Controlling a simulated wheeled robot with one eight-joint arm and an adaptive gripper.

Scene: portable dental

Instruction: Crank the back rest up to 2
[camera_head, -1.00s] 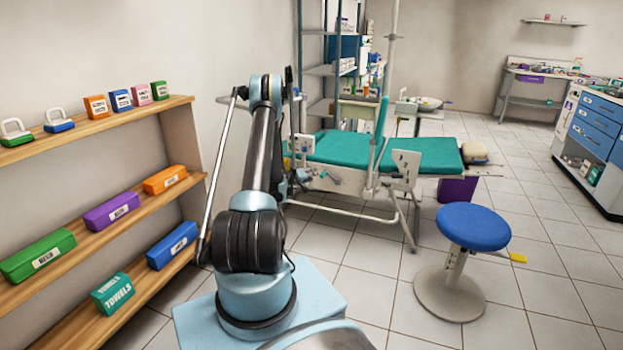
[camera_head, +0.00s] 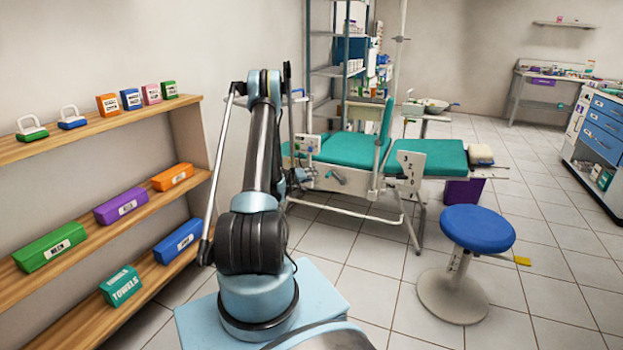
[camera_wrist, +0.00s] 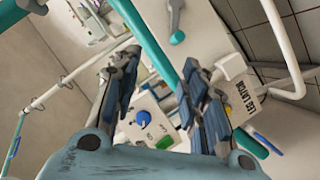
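The dental chair has teal pads (camera_head: 350,150) on a white frame, with a narrow teal back rest panel (camera_head: 386,122) standing steeply up. A white plate with a column of digits (camera_head: 408,166) is on the chair's near side; I cannot tell which digit is indicated. A grey lever-like part (camera_head: 337,177) sits low on the frame, and a grey handle (camera_wrist: 177,38) shows in the wrist view.
A wall shelf (camera_head: 100,115) with boxes stands close on my left. A blue stool (camera_head: 477,228) stands right of the chair. A drawer cabinet (camera_head: 600,130) is at the far right. Tiled floor between the stool and my base is clear.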

